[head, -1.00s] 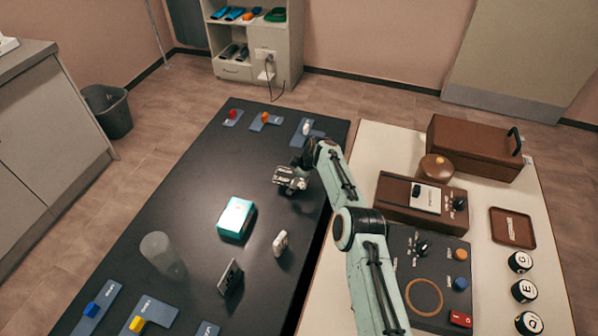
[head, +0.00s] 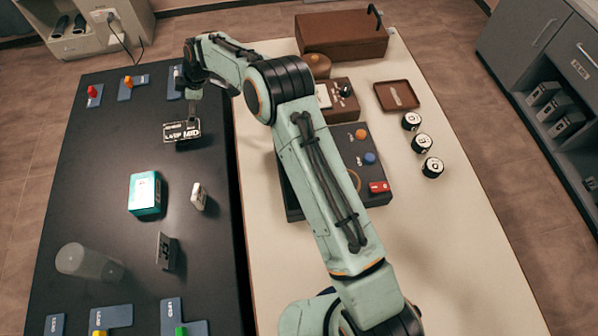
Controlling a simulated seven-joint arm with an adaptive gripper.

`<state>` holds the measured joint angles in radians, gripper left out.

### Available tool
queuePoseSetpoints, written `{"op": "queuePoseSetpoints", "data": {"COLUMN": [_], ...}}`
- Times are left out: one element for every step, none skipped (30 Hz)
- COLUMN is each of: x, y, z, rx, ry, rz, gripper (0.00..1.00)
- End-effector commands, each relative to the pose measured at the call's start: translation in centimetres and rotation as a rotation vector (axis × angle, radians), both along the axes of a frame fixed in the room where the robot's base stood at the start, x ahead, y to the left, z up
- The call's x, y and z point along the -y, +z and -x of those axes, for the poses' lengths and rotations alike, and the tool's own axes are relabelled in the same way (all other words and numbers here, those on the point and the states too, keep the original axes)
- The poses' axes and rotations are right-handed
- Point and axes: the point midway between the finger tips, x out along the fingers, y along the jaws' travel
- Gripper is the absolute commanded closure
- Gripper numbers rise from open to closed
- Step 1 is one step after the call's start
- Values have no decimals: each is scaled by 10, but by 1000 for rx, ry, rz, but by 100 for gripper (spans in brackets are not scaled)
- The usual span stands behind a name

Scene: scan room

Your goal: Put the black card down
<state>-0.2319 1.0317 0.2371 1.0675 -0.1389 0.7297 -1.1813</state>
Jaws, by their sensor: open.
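A black card (head: 182,133) with white lettering shows at the upper right part of the black table top (head: 110,185). My gripper (head: 193,118) is directly above it, pointing down at its upper edge. The gripper is open, but its fingertips are small and partly merge with the card, so I cannot tell whether they touch it. The card's lower edge appears close to the table; whether it rests there is hard to tell. A second dark, upright plate (head: 165,251) with pale marks stands nearer the front.
A teal box (head: 144,193), a small white block (head: 199,197) and a translucent cylinder (head: 88,262) stand on the black table. Blue holders line its far and near ends. A pale table (head: 440,240) with a control panel, brown case and tray (head: 397,96) adjoins on the right.

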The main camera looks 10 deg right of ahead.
Motion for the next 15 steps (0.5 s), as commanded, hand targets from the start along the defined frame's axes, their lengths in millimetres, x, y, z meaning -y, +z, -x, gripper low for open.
{"op": "queuePoseSetpoints", "data": {"x": [1,2,6,10,16,26,36,47,64,77,92,110,124,137,155], "y": [1,4,10,17,25,38,50,63,80,93,105,119,129,138,147], "z": [0,1,3,6,10,17,25,34,49,62,77,98,115,133,158], "rx": [-1,-3,-9,-15,-25,-44,-59,-77,-105,-127,-148,-178,-199,-219,-248], "ry": [-3,-8,-22,-38,-61,-99,-136,-179,-248,-306,-367,-453,-518,-586,-678], "rz": [0,2,7,11,18,30,41,53,70,83,96,110,121,129,138], "gripper": [14,14,14,14,14,14,14,14,14,14,14,14,14,14,14]}}
